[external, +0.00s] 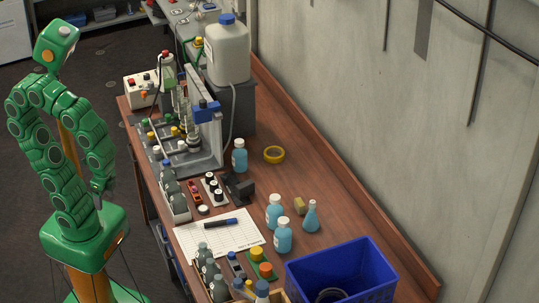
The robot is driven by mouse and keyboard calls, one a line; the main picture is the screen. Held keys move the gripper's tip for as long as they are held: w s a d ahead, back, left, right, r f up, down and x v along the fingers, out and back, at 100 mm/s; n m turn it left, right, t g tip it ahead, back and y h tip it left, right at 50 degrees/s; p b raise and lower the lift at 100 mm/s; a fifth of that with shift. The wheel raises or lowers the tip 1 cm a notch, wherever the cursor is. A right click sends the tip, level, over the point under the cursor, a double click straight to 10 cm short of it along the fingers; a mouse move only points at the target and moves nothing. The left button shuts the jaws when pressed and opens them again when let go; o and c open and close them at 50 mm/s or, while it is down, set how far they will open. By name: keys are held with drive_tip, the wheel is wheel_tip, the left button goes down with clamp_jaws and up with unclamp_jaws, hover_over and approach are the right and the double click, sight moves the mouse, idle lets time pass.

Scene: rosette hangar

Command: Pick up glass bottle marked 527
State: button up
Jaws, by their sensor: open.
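Three round bottles with blue liquid and pale labels stand upright on the wooden bench: one blue bottle (240,159) beside the metal rack, a second blue bottle (274,214) and a third blue bottle (283,239) nearer the front. Small grey bottles (170,188) stand in a white tray, and more grey bottles (209,268) stand in a wooden box. No number is readable, so I cannot tell which is 527. My gripper (104,188) hangs at the left, apart from the bench and all bottles. It is open, small in view and holds nothing visible.
A conical flask (311,217) and sponge (299,206) stand near the blue bottles. A blue crate (341,276) fills the front right. A yellow tape roll (274,155), paper sheet (218,234) and metal rack (203,151) lie around. The bench's right strip is mostly free along the wall.

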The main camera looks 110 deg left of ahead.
sight(236, 143)
drive_tip(key=w+a+f+n+t, duration=0.2)
drive_tip(key=w+a, duration=0.2)
drive_tip(key=w, duration=0.4)
drive_tip(key=w+a+f+n+t+y, duration=0.1)
drive_tip(key=w+a+f+n+t, duration=0.1)
drive_tip(key=w+a, duration=0.35)
drive_tip(key=w+a+f+n+t, duration=0.1)
drive_tip(key=w+a+n+t, duration=0.1)
drive_tip(key=w, duration=0.7)
drive_tip(key=w+a+f+n+t+y, duration=0.1)
drive_tip(key=w+a+y, duration=0.15)
drive_tip(key=a, duration=0.45)
drive_tip(key=w+a+f+n+t+y, duration=0.1)
drive_tip(key=w+a+n, duration=0.15)
drive_tip(key=a, duration=0.35)
drive_tip(key=s+a+n+y, duration=0.1)
drive_tip(key=a+y, duration=0.1)
drive_tip(key=a, duration=0.7)
drive_tip(key=s+a+f+n+g+y, duration=0.1)
drive_tip(key=s+a+n+y, duration=0.1)
drive_tip(key=a, duration=0.8)
drive_tip(key=s+a+f+n+g+y, duration=0.1)
drive_tip(key=a+y, duration=0.3)
drive_tip(key=a, duration=0.5)
drive_tip(key=shift+s+a+f+n+y, duration=0.1)
drive_tip(key=shift+s+a+n+y, duration=0.25)
drive_tip(key=shift+s, duration=0.4)
drive_tip(key=shift+x, duration=3.75)
drive_tip(key=shift+c, duration=0.2)
